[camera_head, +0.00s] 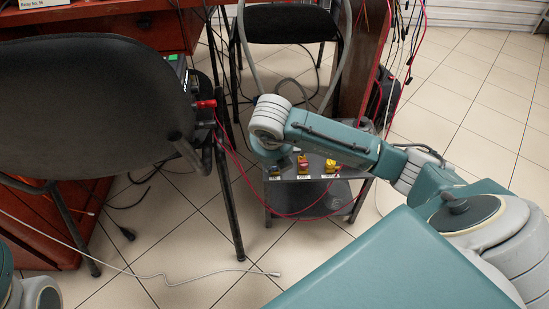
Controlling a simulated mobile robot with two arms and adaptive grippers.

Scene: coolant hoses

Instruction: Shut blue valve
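A small dark grey stand (310,190) on the tiled floor carries a row of valves with small white labels. The middle valve (303,163) has a red part on a yellow body. The right valve (331,167) is yellow. My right arm reaches in from the right, over the stand, and its wrist bends down at the left end of the row. My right gripper (279,165) is mostly hidden below the wrist; its fingers cannot be made out. No blue valve shows clearly; the left place in the row is covered by my wrist and gripper. My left gripper is out of view.
A black chair (90,105) stands at the left, its leg close to the stand. Another dark chair (287,24) is behind. Red and black cables hang at the upper right and loop around the stand. A grey cable (190,278) lies on the floor. Tiles at the right are clear.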

